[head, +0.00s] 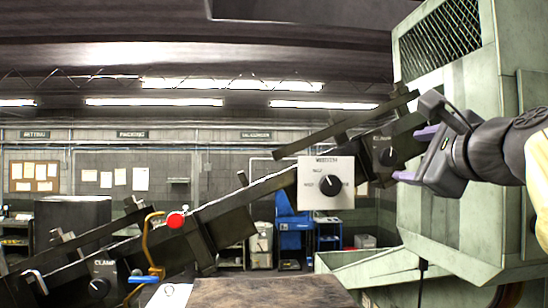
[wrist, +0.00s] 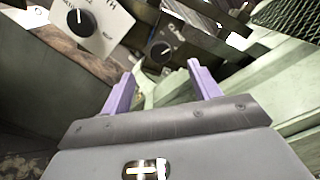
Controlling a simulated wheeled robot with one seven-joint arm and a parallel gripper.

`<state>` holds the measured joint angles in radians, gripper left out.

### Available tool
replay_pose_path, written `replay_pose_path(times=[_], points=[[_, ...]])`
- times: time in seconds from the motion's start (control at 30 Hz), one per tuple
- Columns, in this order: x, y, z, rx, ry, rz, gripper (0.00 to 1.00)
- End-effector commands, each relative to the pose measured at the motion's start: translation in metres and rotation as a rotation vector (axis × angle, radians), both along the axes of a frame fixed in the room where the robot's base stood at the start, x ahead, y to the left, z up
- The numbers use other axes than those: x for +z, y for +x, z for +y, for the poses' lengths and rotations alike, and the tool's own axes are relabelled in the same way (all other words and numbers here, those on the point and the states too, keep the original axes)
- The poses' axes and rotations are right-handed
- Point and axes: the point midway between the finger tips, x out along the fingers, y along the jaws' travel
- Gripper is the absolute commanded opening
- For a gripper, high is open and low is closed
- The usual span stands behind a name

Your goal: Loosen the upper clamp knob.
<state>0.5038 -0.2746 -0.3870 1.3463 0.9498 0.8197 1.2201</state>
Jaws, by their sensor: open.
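The upper clamp knob (head: 388,156) is a round black knob on a dark plate marked CLAMP, near the upper end of the sloping dark rail. In the wrist view the knob (wrist: 160,52) shows beyond and between my fingertips. My gripper (head: 416,155) is open, with its purple fingers just right of the knob in the head view. In the wrist view my gripper (wrist: 161,68) is empty, and a gap to the knob seems to remain. A second clamp knob (head: 99,288) sits on a plate at the lower left end of the rail.
A white selector panel (head: 318,197) with a black dial stands just left of the upper clamp plate; it also shows in the wrist view (wrist: 108,22). A red button (head: 176,220) sits on the rail. A green machine housing (head: 440,190) rises close behind my gripper.

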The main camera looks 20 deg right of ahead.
Motion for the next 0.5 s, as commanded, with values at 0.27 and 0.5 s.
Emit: replay_pose_path(times=[0.27,0.5], points=[[0.0,-0.0011,-0.0006,0.004,0.12,-0.029,0.62],[-0.0007,-0.0015,-0.0016,0.001,0.123,-0.03,0.62]])
